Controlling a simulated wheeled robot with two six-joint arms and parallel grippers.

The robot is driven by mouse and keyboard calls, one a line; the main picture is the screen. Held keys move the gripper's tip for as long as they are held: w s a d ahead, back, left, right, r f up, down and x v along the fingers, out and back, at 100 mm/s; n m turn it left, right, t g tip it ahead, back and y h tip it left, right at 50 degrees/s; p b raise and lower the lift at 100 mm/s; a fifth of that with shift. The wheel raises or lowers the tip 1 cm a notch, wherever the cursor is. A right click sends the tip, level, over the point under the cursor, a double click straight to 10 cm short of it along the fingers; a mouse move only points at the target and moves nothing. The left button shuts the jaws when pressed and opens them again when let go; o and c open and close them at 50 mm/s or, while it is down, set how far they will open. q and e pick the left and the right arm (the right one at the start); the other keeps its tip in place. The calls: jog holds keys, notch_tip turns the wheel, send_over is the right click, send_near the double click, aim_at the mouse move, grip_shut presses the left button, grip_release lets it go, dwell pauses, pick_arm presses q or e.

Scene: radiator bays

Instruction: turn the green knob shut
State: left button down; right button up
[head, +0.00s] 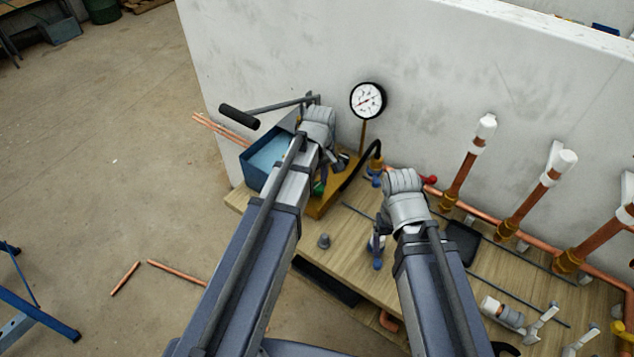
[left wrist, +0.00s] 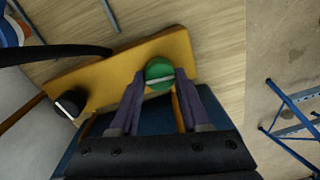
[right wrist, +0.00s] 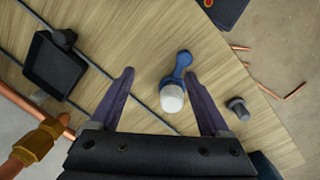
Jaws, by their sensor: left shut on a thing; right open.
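The green knob (left wrist: 159,73) is round with a pale bar across its face. It sits on the yellow body (left wrist: 100,75) of a test pump. In the left wrist view my left gripper (left wrist: 154,90) is shut on the knob, one finger on each side. The bar runs nearly crosswise between the fingers. In the head view the knob (head: 319,187) is mostly hidden by my left gripper (head: 330,172). My right gripper (right wrist: 160,73) is open over the bench, above a blue-handled valve with a white cap (right wrist: 173,90), holding nothing.
The pump has a black knob (left wrist: 70,103), a blue tank (head: 262,160), a black-gripped lever (head: 240,117) and a gauge (head: 367,100). Copper pipes (head: 520,207) rise along the wall at right. A grey fitting (head: 324,241) stands on the bench (head: 350,260). Open floor lies left.

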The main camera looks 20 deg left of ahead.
pick_arm(q)
jog(key=m, duration=0.8)
jog(key=shift+d+m, duration=0.1)
jog(key=shift+m, duration=0.3)
jog(key=m, duration=0.4)
jog(key=shift+d+m+t, duration=0.1)
jog(key=shift+m+t, duration=0.2)
jog(key=shift+m, duration=1.7)
jog(key=shift+c, duration=1.8)
grip_release()
